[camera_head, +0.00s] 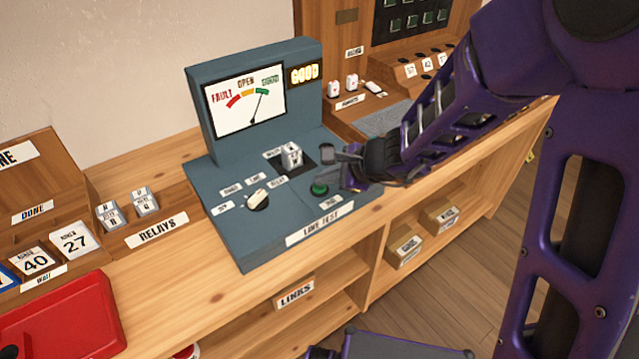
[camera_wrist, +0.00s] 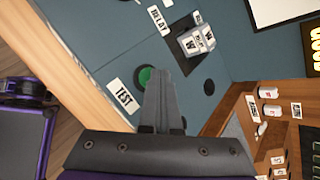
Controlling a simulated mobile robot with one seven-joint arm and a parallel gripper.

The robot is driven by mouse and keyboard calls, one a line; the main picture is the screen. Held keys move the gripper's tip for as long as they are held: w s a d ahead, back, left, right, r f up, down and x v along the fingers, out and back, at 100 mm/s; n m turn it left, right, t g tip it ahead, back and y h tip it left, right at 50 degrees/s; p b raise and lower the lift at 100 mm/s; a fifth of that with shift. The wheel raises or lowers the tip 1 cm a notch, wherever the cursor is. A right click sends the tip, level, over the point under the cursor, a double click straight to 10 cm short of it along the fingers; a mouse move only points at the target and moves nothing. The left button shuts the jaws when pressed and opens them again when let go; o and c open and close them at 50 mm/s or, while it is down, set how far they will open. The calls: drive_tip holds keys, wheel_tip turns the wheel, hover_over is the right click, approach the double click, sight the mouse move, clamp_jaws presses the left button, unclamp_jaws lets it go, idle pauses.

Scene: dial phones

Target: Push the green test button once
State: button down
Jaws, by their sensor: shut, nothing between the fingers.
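The green test button (camera_head: 319,188) sits on the sloped top of the blue-grey line test box (camera_head: 225,238), above a small label. It also shows in the wrist view (camera_wrist: 146,76), beside the "TEST" label and partly hidden by my fingers. My gripper (camera_head: 338,155) is shut and empty, above and just right of the button in the head view. In the wrist view my gripper's fingertips (camera_wrist: 158,72) overlap the button's edge; I cannot tell whether they touch it. The meter (camera_head: 245,104) needle points near the green band, and the "GOOD" sign (camera_head: 304,74) is lit.
A relay block (camera_head: 291,155) stands in the box's socket, close to my gripper. A white rotary knob (camera_head: 257,198) is to the left. A wooden rack stands behind right.

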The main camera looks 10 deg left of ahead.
sight(325, 188)
drive_tip(key=shift+r, duration=0.6)
drive_tip(key=shift+r+p, duration=2.25)
drive_tip(key=shift+r, duration=0.25)
